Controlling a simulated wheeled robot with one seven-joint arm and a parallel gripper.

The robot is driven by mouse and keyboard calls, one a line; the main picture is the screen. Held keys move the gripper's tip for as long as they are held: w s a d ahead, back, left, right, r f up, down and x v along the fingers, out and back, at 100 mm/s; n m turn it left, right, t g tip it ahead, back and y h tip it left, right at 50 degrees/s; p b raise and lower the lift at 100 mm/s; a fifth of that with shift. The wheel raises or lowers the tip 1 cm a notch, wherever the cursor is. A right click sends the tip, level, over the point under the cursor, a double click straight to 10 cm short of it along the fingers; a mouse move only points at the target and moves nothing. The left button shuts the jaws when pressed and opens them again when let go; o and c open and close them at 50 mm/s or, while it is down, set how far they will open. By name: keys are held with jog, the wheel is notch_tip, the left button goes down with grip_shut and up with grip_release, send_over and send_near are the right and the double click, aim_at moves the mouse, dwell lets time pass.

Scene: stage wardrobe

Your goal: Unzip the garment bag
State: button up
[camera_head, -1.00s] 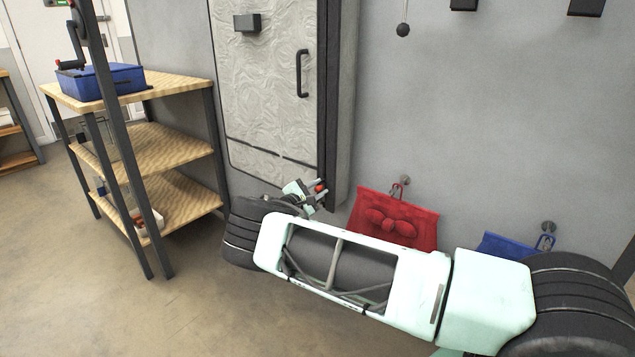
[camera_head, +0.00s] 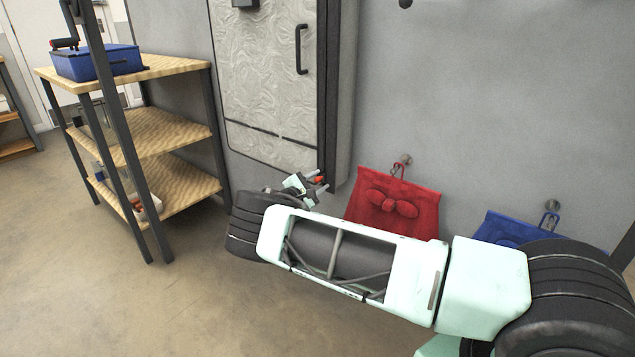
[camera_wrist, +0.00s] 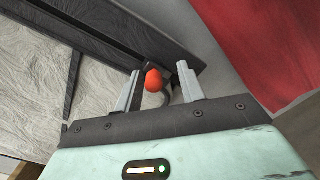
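The garment bag (camera_head: 270,90) hangs on the grey wall, pale and crinkled with dark edging and a black handle; its lower part also shows in the wrist view (camera_wrist: 110,75). A small red-orange pull (camera_wrist: 153,80) is at the dark edge strip near the bag's lower right corner; it also shows in the head view (camera_head: 319,180). My gripper (camera_wrist: 160,85) is open, one finger on each side of the pull, with a clear gap on the right. Whether a finger touches the pull I cannot tell. A dark curved piece behind the pull is partly hidden.
A red bag (camera_head: 395,205) hangs close to the right of my gripper, and a blue bag (camera_head: 510,228) hangs farther right, partly behind my arm. A wooden shelf unit (camera_head: 150,130) with a blue box (camera_head: 97,62) stands at left. The floor at lower left is clear.

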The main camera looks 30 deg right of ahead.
jog(key=shift+r, duration=0.1)
jog(key=shift+a, duration=0.25)
jog(key=p+v, duration=0.2)
jog(key=v, duration=1.5)
jog(key=shift+d, duration=0.1)
